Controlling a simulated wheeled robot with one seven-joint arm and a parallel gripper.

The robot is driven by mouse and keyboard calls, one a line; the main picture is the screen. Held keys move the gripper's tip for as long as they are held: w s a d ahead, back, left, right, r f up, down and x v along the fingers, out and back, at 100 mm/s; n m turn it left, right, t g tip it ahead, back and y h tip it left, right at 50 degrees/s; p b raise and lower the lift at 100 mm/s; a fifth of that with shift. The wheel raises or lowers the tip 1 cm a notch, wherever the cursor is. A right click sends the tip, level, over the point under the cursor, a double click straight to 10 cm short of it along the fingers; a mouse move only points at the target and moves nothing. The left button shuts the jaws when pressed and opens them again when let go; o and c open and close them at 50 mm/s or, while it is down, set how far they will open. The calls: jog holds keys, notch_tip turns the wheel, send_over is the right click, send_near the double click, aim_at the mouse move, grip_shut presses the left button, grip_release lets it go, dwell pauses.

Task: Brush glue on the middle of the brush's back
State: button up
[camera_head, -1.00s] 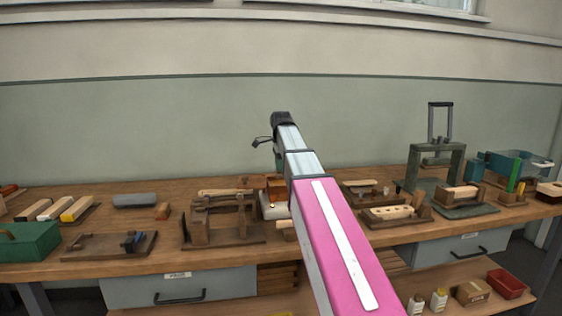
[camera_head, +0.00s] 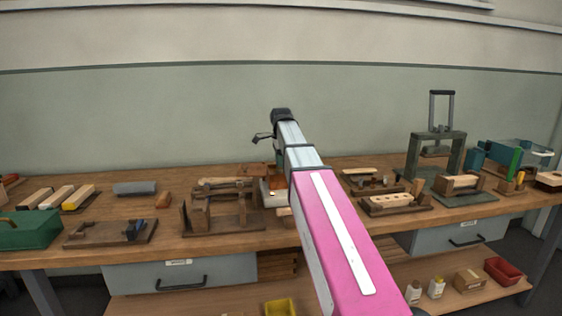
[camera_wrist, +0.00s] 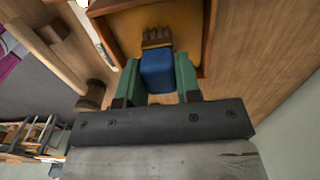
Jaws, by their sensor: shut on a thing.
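In the wrist view my gripper (camera_wrist: 158,78) has its two green fingers closed on the blue handle of a glue brush (camera_wrist: 157,72). The brush's brown bristles (camera_wrist: 157,38) point away from me, over or in an open wooden box with an amber inside (camera_wrist: 125,24); I cannot tell whether they touch it. In the head view my arm hides most of the gripper and the box (camera_head: 274,179). A pale wooden brush-like piece (camera_head: 222,182) lies on a wooden frame (camera_head: 200,214) left of the box. I cannot tell whether it is the brush whose back is meant.
The long bench holds a green box (camera_head: 30,230), wood blocks (camera_head: 58,196), a wooden tray (camera_head: 110,233), a press (camera_head: 435,155) and a holed block on a base (camera_head: 392,203). The wooden frame stands close beside the box. Bottles and a red bin (camera_head: 502,271) sit on the lower shelf.

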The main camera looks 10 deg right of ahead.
jog(key=shift+f, duration=0.6)
dwell(1.5)
jog(key=shift+r, duration=3.55)
jog(key=shift+s, duration=0.1)
